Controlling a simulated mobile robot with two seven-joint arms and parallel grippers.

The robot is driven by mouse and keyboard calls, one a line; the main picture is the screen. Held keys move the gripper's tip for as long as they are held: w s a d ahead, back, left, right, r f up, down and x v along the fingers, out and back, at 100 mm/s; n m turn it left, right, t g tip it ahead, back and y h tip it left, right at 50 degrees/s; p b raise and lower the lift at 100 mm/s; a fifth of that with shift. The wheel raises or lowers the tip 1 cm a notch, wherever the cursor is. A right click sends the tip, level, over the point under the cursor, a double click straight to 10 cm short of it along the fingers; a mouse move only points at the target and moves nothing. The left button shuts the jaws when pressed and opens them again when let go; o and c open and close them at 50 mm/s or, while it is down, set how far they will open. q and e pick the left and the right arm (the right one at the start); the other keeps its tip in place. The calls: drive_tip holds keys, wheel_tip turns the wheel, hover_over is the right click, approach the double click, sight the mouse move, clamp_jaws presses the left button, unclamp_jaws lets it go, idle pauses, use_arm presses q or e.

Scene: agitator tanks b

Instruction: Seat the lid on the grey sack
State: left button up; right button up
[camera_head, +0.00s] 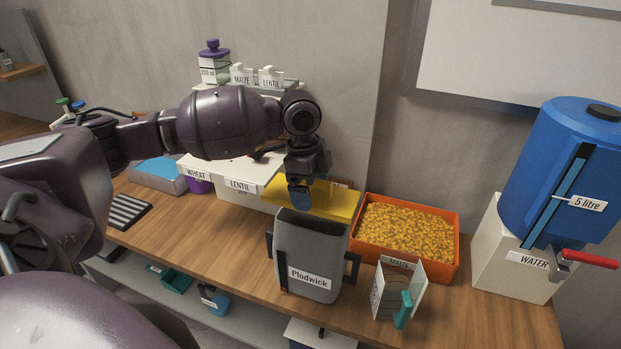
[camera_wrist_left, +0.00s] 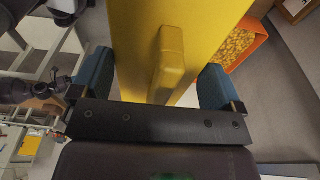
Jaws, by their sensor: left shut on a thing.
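The grey sack (camera_head: 312,250) is a grey container labelled "Plodwick" with dark side handles. It stands upright on the wooden counter in the head view. The yellow lid (camera_head: 335,199) is a flat panel just behind and above the sack's top edge, apart from it as far as I can tell. My left gripper (camera_head: 300,196) is shut on the lid. In the left wrist view the lid (camera_wrist_left: 140,35), with its raised bar, shows between the blue fingers. The exact contact is hidden.
An orange tray (camera_head: 457,240) of yellow grain stands right of the sack. A blue water tank (camera_head: 545,165) is at far right. A white lentil box (camera_head: 235,190) stands behind left.

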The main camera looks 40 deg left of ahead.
use_arm(q)
drive_tip(key=shift+f, duration=2.95)
drive_tip(key=shift+f, duration=0.85)
drive_tip(key=o, duration=0.6)
drive_tip(key=r, duration=0.3)
drive_tip(key=a+r, duration=0.1)
drive_tip(key=r, duration=0.6)
drive_tip(key=shift+s+a+r+b, duration=0.15)
drive_tip(key=shift+a+r+b, duration=0.05)
drive_tip(key=shift+r+b, duration=0.2)
drive_tip(key=shift+f, duration=0.1)
